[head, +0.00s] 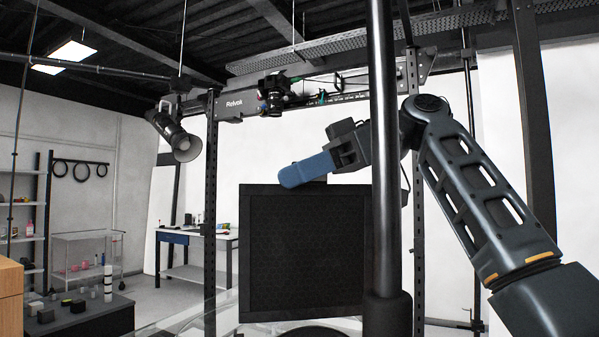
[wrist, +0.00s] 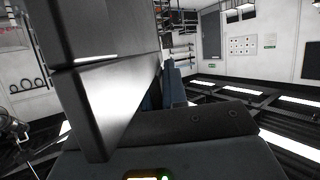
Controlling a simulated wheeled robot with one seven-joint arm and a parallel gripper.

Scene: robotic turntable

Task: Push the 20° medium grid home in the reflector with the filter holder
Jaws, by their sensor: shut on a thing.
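My gripper (head: 307,170), with blue fingers, is right of centre in the head view, at the top edge of a large black square panel. A lamp with a round reflector (head: 186,147) hangs at upper left.
A dark upright pole (head: 383,120) stands just right of the panel, in front of my arm. A beam (head: 300,97) with a camera (head: 273,94) crosses above my gripper. A workbench (head: 197,237) and low dark table (head: 75,318) are left.

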